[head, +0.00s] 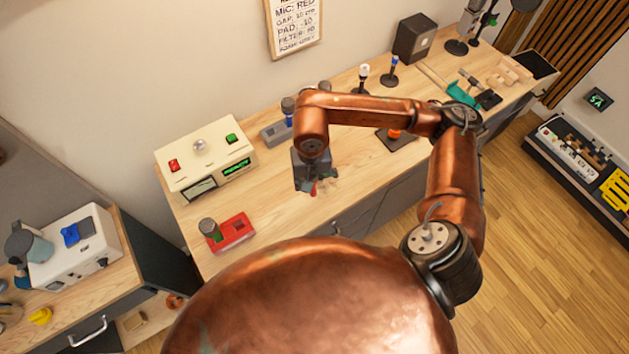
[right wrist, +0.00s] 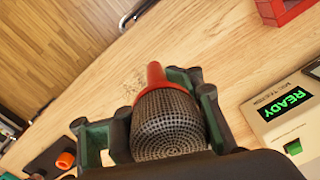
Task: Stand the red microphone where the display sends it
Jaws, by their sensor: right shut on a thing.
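The red microphone (right wrist: 168,122) has a grey mesh head and a red body. My right gripper (head: 313,182) is shut on it over the wooden bench; in the right wrist view the fingers (right wrist: 165,105) lie on both sides of the mesh head, with the red body pointing away. In the head view only a bit of red (head: 313,189) shows below the gripper. The cream tester box (head: 190,160) has a green display (head: 236,168), which reads READY in the right wrist view (right wrist: 286,103). My left gripper is not in view.
A red block (head: 236,232) with a green-bodied microphone (head: 210,230) stands at the bench's front left. A grey block (head: 273,134) with a blue microphone (head: 288,108) stands behind. A dark pad with an orange knob (head: 394,134) lies right. Wall sign (head: 295,24) reads "MIC: RED".

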